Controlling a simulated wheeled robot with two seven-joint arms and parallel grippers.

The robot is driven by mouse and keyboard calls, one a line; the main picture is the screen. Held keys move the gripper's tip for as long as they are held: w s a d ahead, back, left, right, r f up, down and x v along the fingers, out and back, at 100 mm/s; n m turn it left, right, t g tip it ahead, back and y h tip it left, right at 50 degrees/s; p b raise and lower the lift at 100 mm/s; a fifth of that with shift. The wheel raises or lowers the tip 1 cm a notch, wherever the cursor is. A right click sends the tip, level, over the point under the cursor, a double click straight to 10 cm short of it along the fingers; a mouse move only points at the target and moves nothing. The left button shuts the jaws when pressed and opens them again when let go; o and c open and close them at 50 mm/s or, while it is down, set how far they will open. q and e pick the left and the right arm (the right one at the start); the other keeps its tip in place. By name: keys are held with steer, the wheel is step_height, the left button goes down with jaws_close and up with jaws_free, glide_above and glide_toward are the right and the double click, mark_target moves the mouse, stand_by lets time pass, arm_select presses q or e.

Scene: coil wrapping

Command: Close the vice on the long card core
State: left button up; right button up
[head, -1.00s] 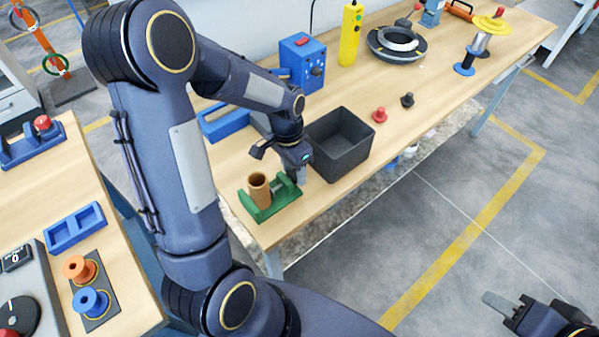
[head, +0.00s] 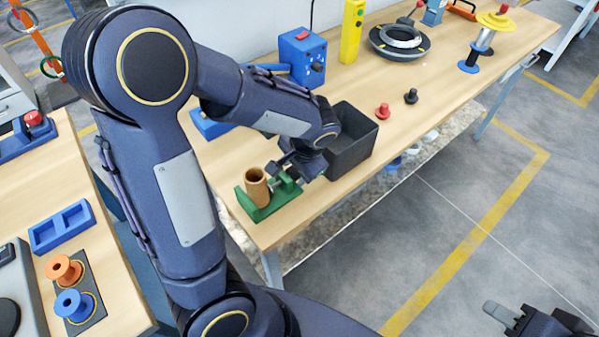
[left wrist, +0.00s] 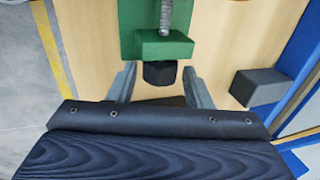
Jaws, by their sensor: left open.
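The green vice (head: 268,208) sits near the front corner of the long bench. The brown card core (head: 257,188) stands upright in it, in the left part. My left gripper (head: 290,173) is at the vice's right end, on the screw side. In the left wrist view, its two open fingers (left wrist: 160,84) straddle the black knob (left wrist: 159,74) at the end of the vice's threaded screw (left wrist: 167,16). The fingers appear apart from the knob. The core is out of that view. My right gripper (head: 505,316) is at the lower right over the floor; its jaw opening is unclear.
A dark open bin (head: 352,150) stands right behind my left gripper. A grey block (left wrist: 258,87) shows at the right in the wrist view.

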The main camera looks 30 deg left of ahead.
arm_select(q)
steer(key=shift+s+d+f+t+y+b, duration=0.1)
steer(key=shift+d+f+t+y+b, duration=0.15)
steer(key=shift+y+b, duration=0.65)
steer(key=shift+d+f+t+y+b, duration=0.2)
steer(key=shift+f+b, duration=0.1)
steer(key=shift+b, duration=1.2)
steer(key=shift+r+y+b, duration=0.1)
steer(key=shift+y+b, duration=0.2)
steer(key=shift+b, duration=0.1)
steer(key=shift+r+t, duration=0.2)
steer(key=shift+t, duration=0.05)
steer(key=shift+a+r, duration=0.1)
steer(key=shift+r, duration=0.05)
steer(key=shift+s, duration=0.1)
